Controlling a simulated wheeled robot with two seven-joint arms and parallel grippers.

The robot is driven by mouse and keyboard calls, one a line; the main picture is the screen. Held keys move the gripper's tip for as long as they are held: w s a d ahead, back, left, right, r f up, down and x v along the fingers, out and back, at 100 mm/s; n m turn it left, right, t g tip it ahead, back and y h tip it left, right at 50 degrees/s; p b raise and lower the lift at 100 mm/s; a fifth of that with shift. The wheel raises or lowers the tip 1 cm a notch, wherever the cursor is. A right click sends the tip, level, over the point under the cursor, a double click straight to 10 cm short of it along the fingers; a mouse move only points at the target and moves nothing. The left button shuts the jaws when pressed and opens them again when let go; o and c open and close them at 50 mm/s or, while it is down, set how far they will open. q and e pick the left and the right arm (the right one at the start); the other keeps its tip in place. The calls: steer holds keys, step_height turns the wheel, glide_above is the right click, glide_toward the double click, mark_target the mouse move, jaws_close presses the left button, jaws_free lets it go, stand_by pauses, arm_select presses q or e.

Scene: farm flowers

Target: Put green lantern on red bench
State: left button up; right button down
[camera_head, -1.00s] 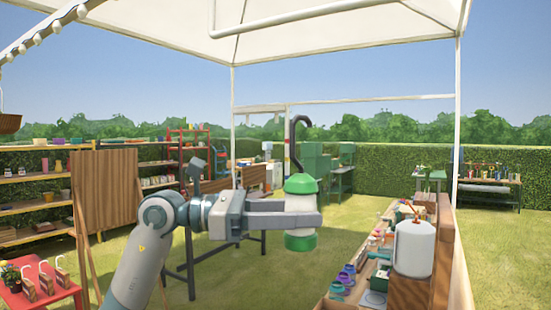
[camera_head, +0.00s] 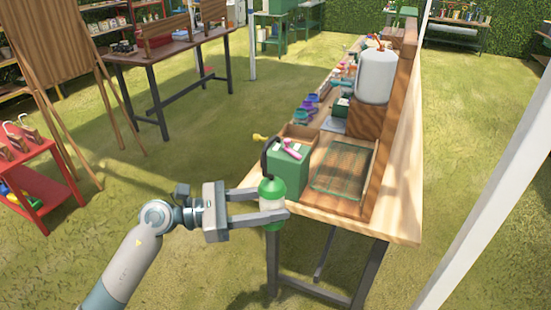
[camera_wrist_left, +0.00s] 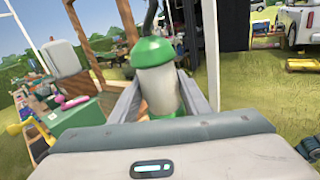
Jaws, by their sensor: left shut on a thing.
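The green lantern (camera_head: 270,188) has a green cap and base, a pale middle and a dark hook on top. My left gripper (camera_head: 275,206) is shut around its middle and holds it upright, off the ground, close to the near left corner of the wooden table. In the left wrist view the lantern (camera_wrist_left: 158,90) stands between the two fingers, its base partly hidden by the gripper body. A red bench (camera_head: 50,172), with a lower shelf and small cane-handled items on top, stands at the far left, well apart from the gripper. My right gripper is not in view.
The wooden table (camera_head: 400,215) at right carries a green box (camera_head: 287,175), trays and a white canister (camera_head: 375,75). A wooden easel board (camera_head: 55,45) stands behind the red bench. A dark table (camera_head: 175,45) is at the back. Grass between them is open.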

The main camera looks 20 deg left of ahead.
mark_target(266, 228)
arm_select(q)
steer(key=shift+n+t+y, duration=0.3)
steer(key=shift+n+t, duration=0.1)
steer(key=shift+t, duration=0.1)
steer(key=s+f, duration=0.2)
steer(key=f, duration=0.1)
steer(key=s+f, duration=0.1)
steer(key=f, duration=0.1)
steer(key=shift+a, duration=0.15)
